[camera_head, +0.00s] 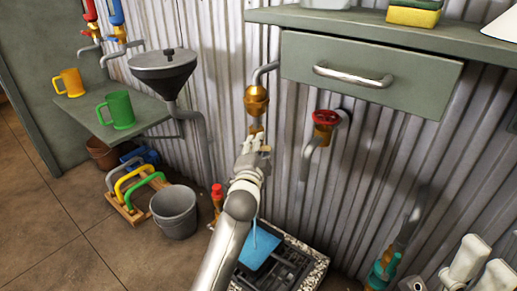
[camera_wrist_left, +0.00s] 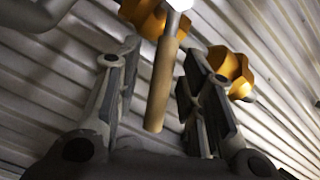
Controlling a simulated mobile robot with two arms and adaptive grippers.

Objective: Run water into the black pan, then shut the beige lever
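The beige lever (camera_wrist_left: 162,85) hangs from the brass valve (camera_wrist_left: 143,14) in the left wrist view. My left gripper (camera_wrist_left: 155,75) is open, with one finger on each side of the lever and gaps visible. In the head view my left gripper (camera_head: 256,147) is just below the brass tap body (camera_head: 257,100) and hides the lever. A thin pale-blue stream shows beside my arm, above a flat blue surface (camera_head: 260,246) that looks like water. The black pan's sides are hard to tell from the dark grate, and my arm covers part of this area.
A dark grate in a speckled frame (camera_head: 316,267) lies below. A red-wheel tap (camera_head: 326,119) and a drawer (camera_head: 370,75) are to the right. A grey bucket (camera_head: 175,212) and a shelf with mugs (camera_head: 118,110) are left. Teal fittings (camera_head: 384,270) stand lower right.

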